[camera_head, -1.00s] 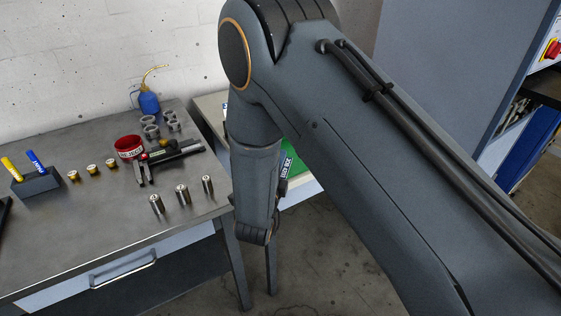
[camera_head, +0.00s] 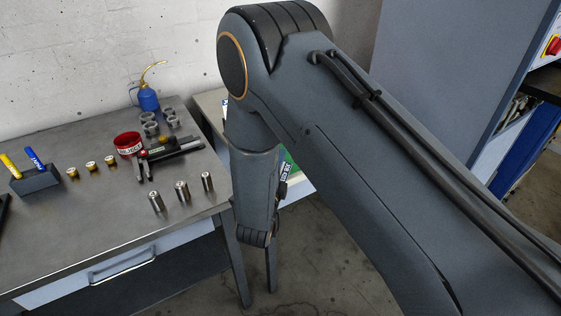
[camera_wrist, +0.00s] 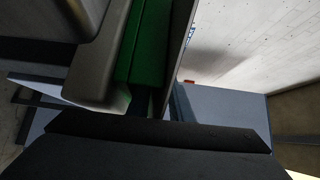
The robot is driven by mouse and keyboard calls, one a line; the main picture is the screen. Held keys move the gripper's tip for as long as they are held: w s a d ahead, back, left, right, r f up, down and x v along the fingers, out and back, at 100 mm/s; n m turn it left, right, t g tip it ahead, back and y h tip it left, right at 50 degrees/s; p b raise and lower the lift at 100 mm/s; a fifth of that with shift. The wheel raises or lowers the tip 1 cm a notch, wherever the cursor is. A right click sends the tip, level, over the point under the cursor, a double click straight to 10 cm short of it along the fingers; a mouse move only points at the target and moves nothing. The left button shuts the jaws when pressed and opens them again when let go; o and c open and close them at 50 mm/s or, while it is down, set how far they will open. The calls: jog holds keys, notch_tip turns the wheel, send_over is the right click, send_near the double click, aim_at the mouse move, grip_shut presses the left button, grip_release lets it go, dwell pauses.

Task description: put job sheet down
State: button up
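The job sheet cannot be made out for sure. A green panel with white lettering (camera_head: 287,168) shows past my forearm in the head view, mostly hidden by it. In the wrist view a green surface (camera_wrist: 147,45) with a thin pale edge stands close to the camera. A grey rounded part beside it and a dark bar below seem to be my gripper (camera_wrist: 128,112). Whether they touch or grip the green surface cannot be told. In the head view my gripper is hidden behind my forearm.
The grey workbench (camera_head: 60,245) at left holds a pen block (camera_head: 36,181), a red ring-shaped item (camera_head: 128,144), a black tool (camera_head: 172,150), several metal cylinders and a blue oil can (camera_head: 148,99). A pale side table (camera_head: 210,104) stands behind my arm. A blue-grey cabinet (camera_head: 440,60) is at right.

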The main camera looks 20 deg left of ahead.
jog(key=shift+r+p, duration=0.5)
jog(key=shift+r, duration=0.15)
jog(key=s+d+b, duration=0.1)
jog(key=s+b, duration=0.1)
jog(key=s, duration=1)
jog(key=shift+f, duration=0.15)
